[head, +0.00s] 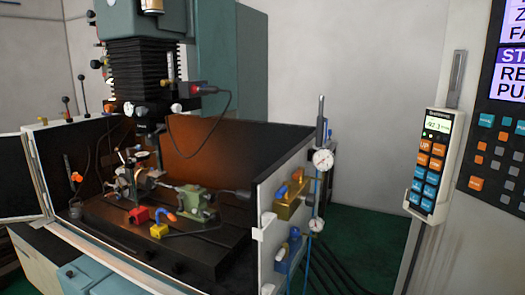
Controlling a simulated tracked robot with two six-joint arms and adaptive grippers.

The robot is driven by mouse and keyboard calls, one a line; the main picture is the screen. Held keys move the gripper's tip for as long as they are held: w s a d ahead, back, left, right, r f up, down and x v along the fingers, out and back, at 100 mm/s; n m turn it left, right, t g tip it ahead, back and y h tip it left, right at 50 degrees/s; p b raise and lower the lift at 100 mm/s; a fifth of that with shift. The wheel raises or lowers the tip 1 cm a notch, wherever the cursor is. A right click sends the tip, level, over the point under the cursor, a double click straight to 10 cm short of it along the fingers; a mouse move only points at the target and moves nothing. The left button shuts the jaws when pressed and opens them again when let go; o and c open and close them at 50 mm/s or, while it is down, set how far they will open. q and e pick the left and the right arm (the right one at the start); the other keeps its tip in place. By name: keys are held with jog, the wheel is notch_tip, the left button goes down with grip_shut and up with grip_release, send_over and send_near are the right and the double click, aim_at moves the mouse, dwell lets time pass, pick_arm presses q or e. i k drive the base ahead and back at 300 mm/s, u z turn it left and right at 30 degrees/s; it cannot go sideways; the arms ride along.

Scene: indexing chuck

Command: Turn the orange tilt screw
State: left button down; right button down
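The machine's work table (120,238) carries a metal chuck unit (142,181) with bright round parts. Small orange spots show near the table: an orange knob (76,177) at the left inner wall and a curved orange part (168,216) beside the chuck. I cannot tell which orange part is the tilt screw; it is too small at this distance. Neither of my grippers is in view.
A red block (138,215), a yellow block (158,231) and a green device (195,203) stand on the table. The enclosure's right wall (266,212) holds gauges and coloured fixtures. A handheld pendant (430,165) hangs beside the control panel (500,150).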

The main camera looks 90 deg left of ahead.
aim_at(109, 108)
jog(key=z, duration=1.3)
jog(key=i, duration=0.1)
jog(key=u, duration=2.35)
jog(key=i, duration=0.2)
jog(key=u, duration=1.1)
jog(key=k, duration=0.55)
jog(key=u, duration=0.95)
jog(key=i, duration=0.95)
jog(key=u, duration=0.1)
